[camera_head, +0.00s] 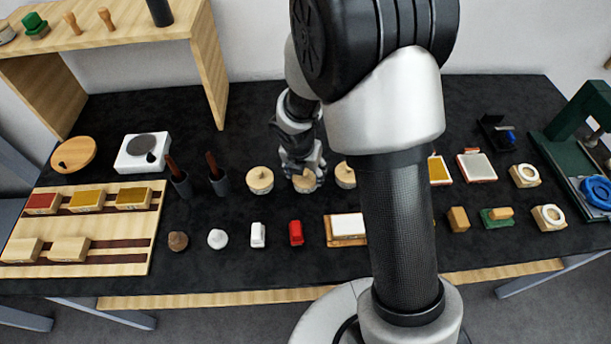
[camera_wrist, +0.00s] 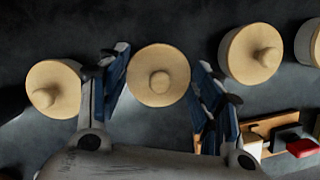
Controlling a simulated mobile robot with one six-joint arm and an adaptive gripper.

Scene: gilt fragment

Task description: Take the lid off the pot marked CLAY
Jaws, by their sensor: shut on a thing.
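Several round pale pots with knobbed wooden lids stand in a row on the black table top. In the head view my gripper (camera_head: 303,168) reaches down over one pot (camera_head: 304,185), between a pot on its left (camera_head: 259,180) and one on its right (camera_head: 346,175). In the wrist view my gripper (camera_wrist: 159,76) has a blue-faced finger on each side of a round lid (camera_wrist: 160,97) and is shut on it. Its round knob faces the camera. I cannot tell whether the lid is raised. No marking is legible, so I cannot tell which pot says CLAY.
Neighbouring lidded pots (camera_wrist: 50,100) (camera_wrist: 240,62) stand close on both sides. Dark cups with brown-handled tools (camera_head: 219,182) are at the left. A white block (camera_head: 258,235) and a red block (camera_head: 296,232) lie in front. My arm hides part of the table's right half.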

